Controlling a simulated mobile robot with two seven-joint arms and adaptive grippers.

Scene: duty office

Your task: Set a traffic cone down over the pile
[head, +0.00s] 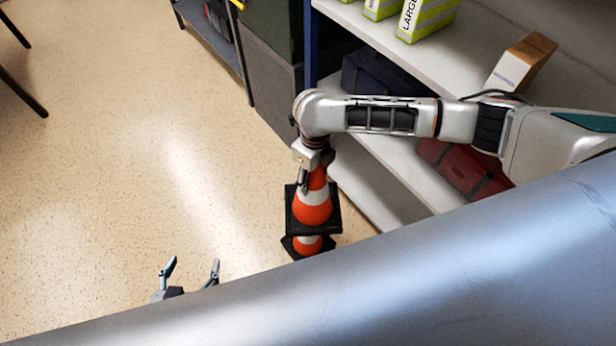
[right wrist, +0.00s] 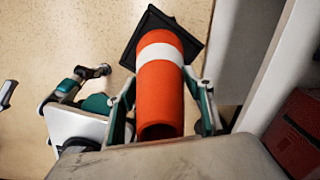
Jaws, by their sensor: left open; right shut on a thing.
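An orange and white traffic cone (head: 312,213) with a square black base is upright in my right gripper (head: 315,172). The gripper is shut on its upper part from above. In the right wrist view the same cone (right wrist: 160,90) sits between the two fingers, its black base pointing away. Just below it in the head view is the pile (head: 307,246), showing orange, some white and a black base. The held cone's base hides its top, and I cannot tell whether the two touch. My left gripper (head: 188,277) is open and empty, low over the floor at left.
A pale shelf unit (head: 470,75) stands close to the right of the cones, with yellow-green boxes (head: 425,18), a brown box (head: 522,62) and red cases (head: 462,168). Grey and dark cabinets (head: 270,85) stand behind. The speckled floor (head: 120,150) at left is clear.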

